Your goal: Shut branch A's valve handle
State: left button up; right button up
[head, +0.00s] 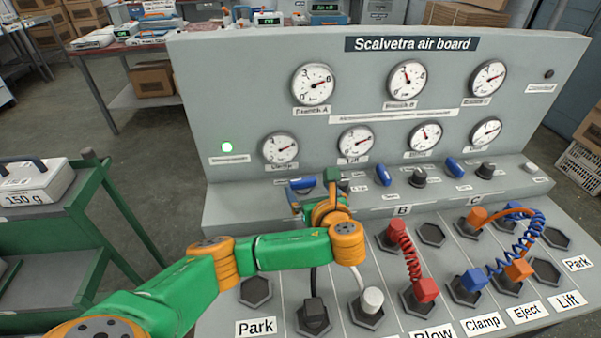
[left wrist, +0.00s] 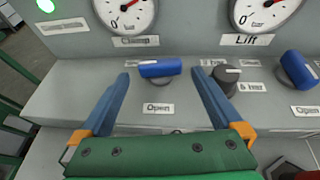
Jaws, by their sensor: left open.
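Branch A's valve handle (left wrist: 160,68) is a blue bar lying nearly level across the picture in the left wrist view, above an "Open" label. It shows partly in the head view (head: 302,183), at the left of the control row. My left gripper (left wrist: 160,82) is open. Its two blue fingers point toward the panel, one on each side of the handle, with visible gaps. In the head view my left gripper (head: 317,190) is at the panel's lower ledge and hides part of this area. My right gripper is not in view.
A dark knob (left wrist: 225,77) sits close beside the right finger. Another blue handle (left wrist: 298,67) is farther right. Gauges (head: 314,84) fill the upright board. Red (head: 411,254) and blue (head: 516,240) coiled hoses cross the lower deck. A green cart (head: 85,190) stands left.

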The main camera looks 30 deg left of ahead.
aim_at(304, 182)
pick_arm(q)
jog(key=x, duration=0.4)
jog(key=shift+s, duration=0.1)
jog(key=shift+w+a+f, duration=0.25)
jog(key=shift+w+a, duration=0.05)
jog(key=shift+w, duration=0.05)
jog(key=shift+s+d+r, duration=0.1)
jog(key=shift+c, duration=1.1)
jog(key=c, duration=0.9)
jog(key=shift+s+r+m+t+h+p, duration=0.1)
jog(key=shift+r+m+t+h+p, duration=0.3)
jog(key=shift+p, duration=0.8)
jog(key=shift+f, duration=0.1)
jog(key=shift+f+m+h, duration=0.2)
jog(key=shift+m+h, duration=0.1)
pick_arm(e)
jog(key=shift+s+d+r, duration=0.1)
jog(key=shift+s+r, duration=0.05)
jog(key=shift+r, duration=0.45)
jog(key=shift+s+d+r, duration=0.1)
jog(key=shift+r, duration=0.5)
